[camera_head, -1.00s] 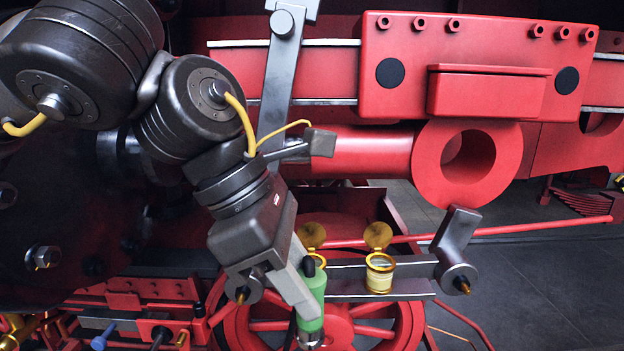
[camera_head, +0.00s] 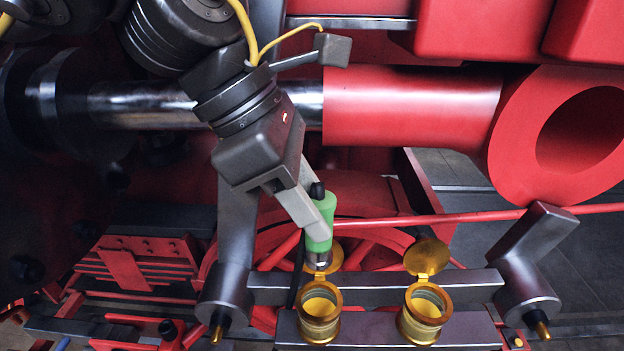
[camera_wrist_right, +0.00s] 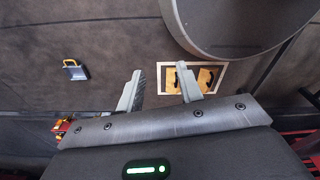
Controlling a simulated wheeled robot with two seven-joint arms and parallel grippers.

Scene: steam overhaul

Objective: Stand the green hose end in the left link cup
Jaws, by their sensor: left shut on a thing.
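The green hose end (camera_head: 320,221) has a black top and a metal tip. My left gripper (camera_head: 318,228) is shut on it and holds it nearly upright. Its metal tip shows just above and behind the left link cup (camera_head: 319,313), a brass cup with its lid open at the back. Whether the tip touches the lid or cup, I cannot tell. The right link cup (camera_head: 424,314) stands beside it, its brass lid also open. My right gripper (camera_wrist_right: 159,82) shows in the right wrist view with its fingers apart and nothing between them.
Both cups sit along a grey link bar (camera_head: 376,288) between two steel arms. A red rod (camera_head: 470,217) runs behind, and a large red ring (camera_head: 565,135) is at right. In the right wrist view, a padlock (camera_wrist_right: 75,70) lies on the dark surface.

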